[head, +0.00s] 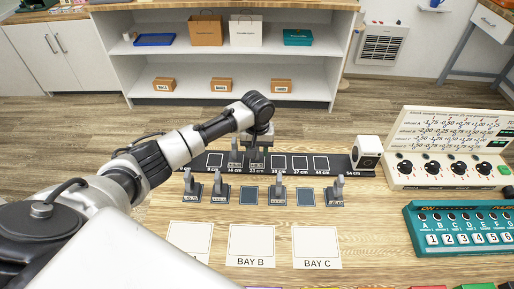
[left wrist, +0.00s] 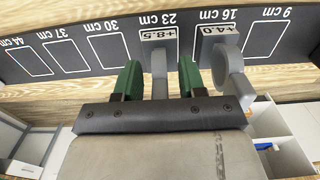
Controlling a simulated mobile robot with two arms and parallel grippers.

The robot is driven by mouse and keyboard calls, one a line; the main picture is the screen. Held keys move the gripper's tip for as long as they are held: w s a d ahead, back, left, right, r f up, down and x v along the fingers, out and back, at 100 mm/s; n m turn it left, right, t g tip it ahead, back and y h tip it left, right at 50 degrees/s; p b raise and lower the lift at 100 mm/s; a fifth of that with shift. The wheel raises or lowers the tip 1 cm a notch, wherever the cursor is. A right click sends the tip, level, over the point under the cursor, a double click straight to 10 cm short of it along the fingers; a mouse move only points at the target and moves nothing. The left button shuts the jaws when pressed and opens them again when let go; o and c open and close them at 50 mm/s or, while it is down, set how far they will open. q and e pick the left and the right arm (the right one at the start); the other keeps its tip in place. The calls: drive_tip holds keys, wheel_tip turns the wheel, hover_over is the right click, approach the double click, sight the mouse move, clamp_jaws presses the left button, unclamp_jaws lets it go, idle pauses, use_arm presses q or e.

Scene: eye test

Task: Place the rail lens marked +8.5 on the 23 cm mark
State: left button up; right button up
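The black rail (head: 345,167) runs across the table with marked slots. The lens marked +8.5 (left wrist: 158,68) stands on the 23 cm mark in the left wrist view, its label readable on its base. My left gripper (left wrist: 159,80) has its green fingers on either side of this lens, with a gap to each side, so it is open around the lens and not clamped. In the head view my left gripper (head: 258,138) is over the 23 cm mark and hides much of the lens. My right gripper is not in view.
A lens marked +4.0 (left wrist: 229,72) stands on the 16 cm mark, close beside one finger. Several grey lens holders (head: 278,190) stand in front of the rail, with empty blue pads between. A white box (head: 367,152) stands at the 54 cm end. The 30, 37 and 44 cm slots are empty.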

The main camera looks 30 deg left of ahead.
use_arm(q)
wheel_tip(320, 180, up, 12)
drive_tip(key=shift+r, duration=0.15)
idle(0.6)
idle(0.4)
